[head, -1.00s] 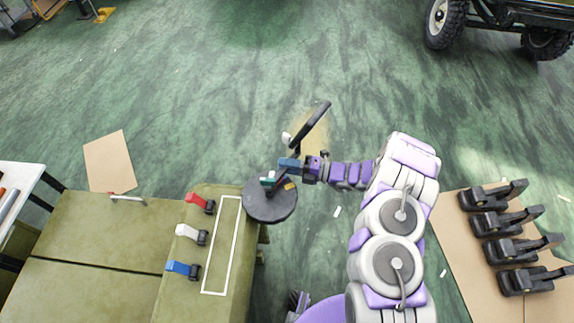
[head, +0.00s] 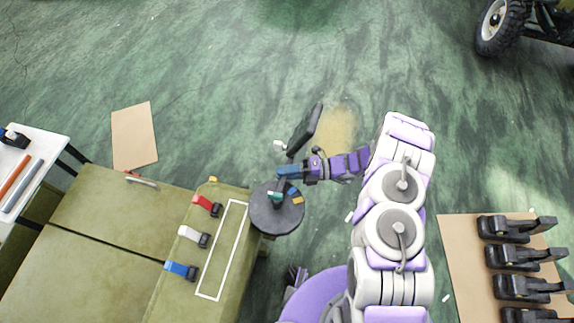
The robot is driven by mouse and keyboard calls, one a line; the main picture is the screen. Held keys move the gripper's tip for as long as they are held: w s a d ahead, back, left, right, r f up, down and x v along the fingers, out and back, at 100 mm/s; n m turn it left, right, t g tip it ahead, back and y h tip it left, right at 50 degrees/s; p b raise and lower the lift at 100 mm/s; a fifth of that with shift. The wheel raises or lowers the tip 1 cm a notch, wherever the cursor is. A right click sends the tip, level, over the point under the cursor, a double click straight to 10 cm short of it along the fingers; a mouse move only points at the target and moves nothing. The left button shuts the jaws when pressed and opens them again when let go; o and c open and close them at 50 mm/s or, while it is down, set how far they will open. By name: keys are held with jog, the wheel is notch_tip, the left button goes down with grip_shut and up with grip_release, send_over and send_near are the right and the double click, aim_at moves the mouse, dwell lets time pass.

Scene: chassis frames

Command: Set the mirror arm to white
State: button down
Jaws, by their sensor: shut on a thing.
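The mirror (head: 307,128) is a dark flat panel standing tilted above a round dark disc (head: 264,220) at the corner of the green chassis. A small white piece (head: 279,145) shows beside the panel. The disc bears teal (head: 275,196), blue and yellow marks; I see no clear white mark on it. My gripper (head: 287,171) reaches in from the right and is shut on the mirror arm just above the disc's far edge. The fingers hide most of the arm, so where it points is hard to tell.
The green chassis (head: 105,235) carries red (head: 204,202), white (head: 189,234) and blue (head: 178,268) levers beside a white outline. A white table (head: 50,148) stands left. Several black parts lie on a board (head: 456,250) at right.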

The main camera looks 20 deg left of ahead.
jog(key=shift+a+f+n+g, duration=0.2)
jog(key=shift+n+g, duration=0.1)
jog(key=shift+g, duration=0.1)
jog(key=c, duration=1)
grip_release()
jog(key=shift+a, duration=0.15)
jog(key=shift+c, duration=0.2)
jog(key=shift+r, duration=0.1)
jog(key=p+v, duration=0.2)
jog(key=v, duration=1.5)
jog(key=shift+w+d, duration=0.2)
jog(key=shift+r, duration=0.2)
